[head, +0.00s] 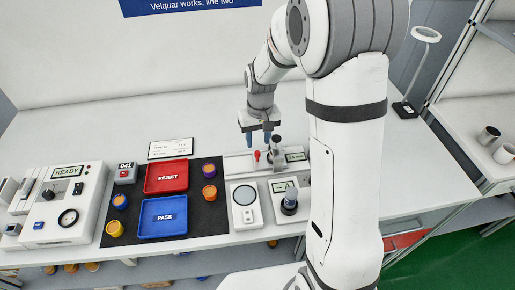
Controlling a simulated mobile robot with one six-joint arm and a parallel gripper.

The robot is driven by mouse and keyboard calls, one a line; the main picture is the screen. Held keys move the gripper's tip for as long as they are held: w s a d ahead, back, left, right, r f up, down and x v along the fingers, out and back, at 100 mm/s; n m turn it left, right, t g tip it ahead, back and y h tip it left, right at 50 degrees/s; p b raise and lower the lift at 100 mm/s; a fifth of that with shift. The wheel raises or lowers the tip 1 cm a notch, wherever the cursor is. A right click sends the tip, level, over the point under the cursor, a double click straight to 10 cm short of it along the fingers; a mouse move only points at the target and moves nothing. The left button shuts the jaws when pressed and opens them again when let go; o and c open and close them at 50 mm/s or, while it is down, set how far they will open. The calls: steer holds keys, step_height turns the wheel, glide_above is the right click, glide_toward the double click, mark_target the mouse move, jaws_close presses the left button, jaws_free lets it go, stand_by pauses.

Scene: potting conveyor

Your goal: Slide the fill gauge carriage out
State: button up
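A pale grey gauge fixture (236,165) stands right of the dark mat. It carries a small red knob (257,156), a dark upright post with a round top (276,145) and a small display (295,157). It seems to be the fill gauge, but I cannot make out which part is its carriage. My gripper (258,139) points down just above and behind this fixture. I cannot tell whether a finger touches the fixture. My arm hides the area to the right.
A red REJECT tray (167,164) and a blue PASS tray (185,227) lie on the dark mat (211,222) with several small pots. A scale (235,223) and a second display unit (275,215) stand in front. A READY panel (50,218) is at left.

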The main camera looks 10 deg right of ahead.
mark_target(257, 152)
steer(key=shift+f, duration=2.65)
jaws_close()
steer(key=shift+a, duration=0.1)
